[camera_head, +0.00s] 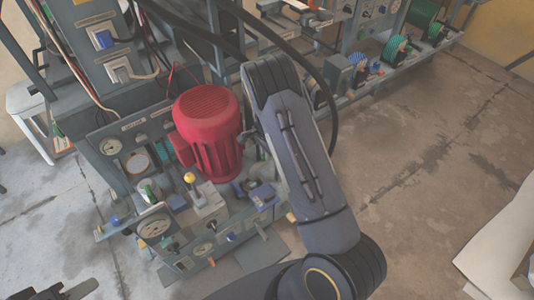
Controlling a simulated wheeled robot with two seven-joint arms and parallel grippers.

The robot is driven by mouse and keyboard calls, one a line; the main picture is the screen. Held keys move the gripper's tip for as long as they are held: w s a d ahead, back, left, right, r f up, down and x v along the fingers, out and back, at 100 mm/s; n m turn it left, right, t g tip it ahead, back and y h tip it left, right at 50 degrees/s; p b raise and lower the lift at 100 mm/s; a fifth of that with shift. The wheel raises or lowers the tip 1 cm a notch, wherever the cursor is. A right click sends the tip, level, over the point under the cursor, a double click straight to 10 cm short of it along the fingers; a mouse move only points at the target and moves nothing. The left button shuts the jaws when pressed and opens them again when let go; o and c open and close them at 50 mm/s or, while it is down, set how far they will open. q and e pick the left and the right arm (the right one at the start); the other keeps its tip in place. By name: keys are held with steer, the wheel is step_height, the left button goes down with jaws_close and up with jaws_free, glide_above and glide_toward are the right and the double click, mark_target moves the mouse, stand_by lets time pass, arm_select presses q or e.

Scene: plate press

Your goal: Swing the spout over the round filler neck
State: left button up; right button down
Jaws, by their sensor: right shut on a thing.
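The plate press has a red ribbed motor (212,135) standing over a grey bench panel. My right arm reaches up from the bottom edge and folds back down. Its gripper (257,152) is just right of the motor, largely hidden by my own arm link, and is shut on a small grey part of the machine. I cannot make out the spout's shape there. I cannot tell for sure which round fitting is the filler neck. My left gripper (65,291) shows only as a dark shape at the lower left edge, apart from the machine; its jaws are unclear.
A yellow-knobbed lever (190,178) stands between motor and front edge. Green reels (396,48) sit on a rack behind.

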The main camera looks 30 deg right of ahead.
steer(key=shift+w, duration=0.1)
steer(key=c, duration=1.4)
jaws_free()
steer(key=shift+c, duration=0.2)
step_height(320, 180, up, 8)
steer(key=shift+f+p, duration=0.2)
steer(key=shift+p, duration=0.3)
steer(key=shift+r, duration=0.15)
